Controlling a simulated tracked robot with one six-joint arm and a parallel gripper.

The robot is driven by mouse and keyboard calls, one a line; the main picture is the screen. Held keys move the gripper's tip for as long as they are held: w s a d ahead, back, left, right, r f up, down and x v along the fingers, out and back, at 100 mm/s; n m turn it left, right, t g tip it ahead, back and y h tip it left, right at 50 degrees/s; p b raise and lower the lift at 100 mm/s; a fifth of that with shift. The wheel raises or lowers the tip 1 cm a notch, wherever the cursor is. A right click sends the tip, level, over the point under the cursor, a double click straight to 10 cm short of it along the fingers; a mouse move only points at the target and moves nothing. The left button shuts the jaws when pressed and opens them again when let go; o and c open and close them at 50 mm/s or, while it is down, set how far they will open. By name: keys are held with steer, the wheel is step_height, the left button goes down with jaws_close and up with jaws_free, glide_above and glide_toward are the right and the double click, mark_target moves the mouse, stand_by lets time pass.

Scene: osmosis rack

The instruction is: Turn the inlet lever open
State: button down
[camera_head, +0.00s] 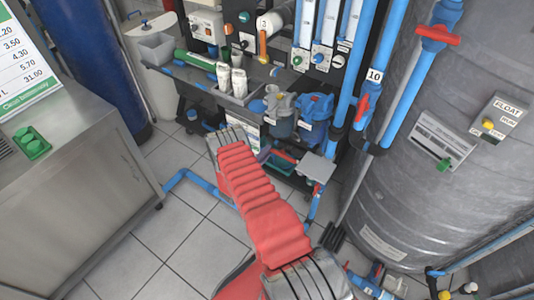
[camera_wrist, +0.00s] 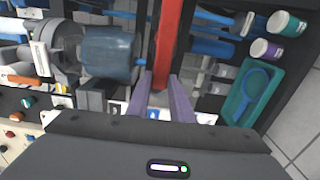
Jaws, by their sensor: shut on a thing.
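The red inlet lever (camera_wrist: 170,35) shows in the wrist view as a long flat bar, running down from the top edge to my fingers. My gripper (camera_wrist: 161,78) is shut on its near end, with one purple-grey finger on each side. The lever's pivot and valve body are out of that view. In the head view my red-sleeved arm reaches down towards the low front of the rack, and I cannot make out my fingertips there.
A teal tray (camera_wrist: 252,92) with a blue round tool lies right of my gripper in the wrist view. A blue cylindrical housing (camera_wrist: 110,52) is close on the left. In the head view, blue pipes and a large grey tank (camera_head: 445,190) stand to the right; tiled floor is free at left.

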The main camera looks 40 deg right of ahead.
steer(key=shift+d+f, duration=0.1)
steer(key=c, duration=1.6)
jaws_free()
steer(key=shift+o, duration=0.2)
steer(key=v, duration=1.4)
steer(key=shift+f, duration=0.1)
